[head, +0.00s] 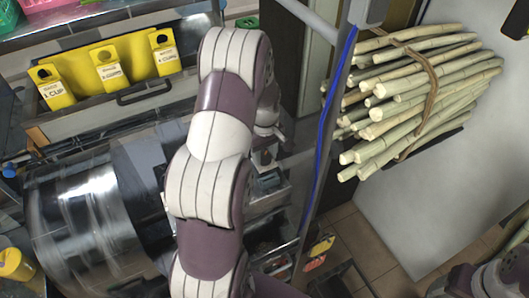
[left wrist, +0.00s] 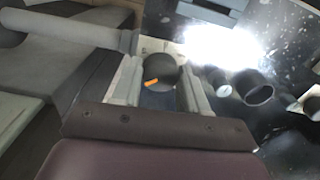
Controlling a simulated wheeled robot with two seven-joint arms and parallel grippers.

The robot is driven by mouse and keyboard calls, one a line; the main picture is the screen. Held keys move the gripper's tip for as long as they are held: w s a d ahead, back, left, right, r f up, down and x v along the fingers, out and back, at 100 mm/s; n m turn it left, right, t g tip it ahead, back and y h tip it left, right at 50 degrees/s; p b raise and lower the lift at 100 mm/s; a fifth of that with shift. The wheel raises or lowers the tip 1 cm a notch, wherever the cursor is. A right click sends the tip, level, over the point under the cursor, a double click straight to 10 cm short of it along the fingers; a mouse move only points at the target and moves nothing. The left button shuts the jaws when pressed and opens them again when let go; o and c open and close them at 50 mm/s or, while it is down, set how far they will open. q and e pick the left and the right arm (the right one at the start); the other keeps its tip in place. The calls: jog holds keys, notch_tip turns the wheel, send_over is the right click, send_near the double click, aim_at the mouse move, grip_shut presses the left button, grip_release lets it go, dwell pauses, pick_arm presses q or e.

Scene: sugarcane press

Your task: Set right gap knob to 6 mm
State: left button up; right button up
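A dark round knob (left wrist: 165,72) with an orange mark shows in the left wrist view. My left gripper (left wrist: 161,88) has one pale finger on each side of it, and both fingers appear to touch it. I cannot read any scale or number beside the knob. In the head view my left arm crosses the middle of the picture and hides the knob. The left gripper (head: 264,155) shows only partly there, beside the metal press (head: 85,222). My right gripper is not in view.
Dark tube-like parts (left wrist: 257,90) stand to the right of the knob on a shiny panel. A bundle of cane (head: 420,90) is at the upper right. A blue cable (head: 330,135) runs down a post.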

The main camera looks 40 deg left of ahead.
pick_arm(q)
jog(key=shift+m, duration=0.3)
jog(key=m, duration=0.2)
jog(key=shift+r+m+p, duration=0.1)
jog(key=shift+m+p, duration=0.2)
jog(key=m, duration=0.4)
jog(key=shift+w+m+p, duration=0.1)
jog(key=shift+m+p, duration=0.2)
jog(key=m, duration=0.3)
jog(key=shift+a+m, duration=0.1)
jog(key=shift+m, duration=0.2)
jog(key=m, duration=0.3)
jog(key=shift+m+p, duration=0.3)
jog(key=shift+p, duration=0.05)
jog(key=m, duration=0.5)
jog(key=shift+r+m, duration=0.1)
jog(key=shift+m, duration=0.2)
jog(key=m, duration=0.5)
jog(key=shift+p, duration=0.3)
jog(key=shift+w+m, duration=0.1)
jog(key=shift+m, duration=0.3)
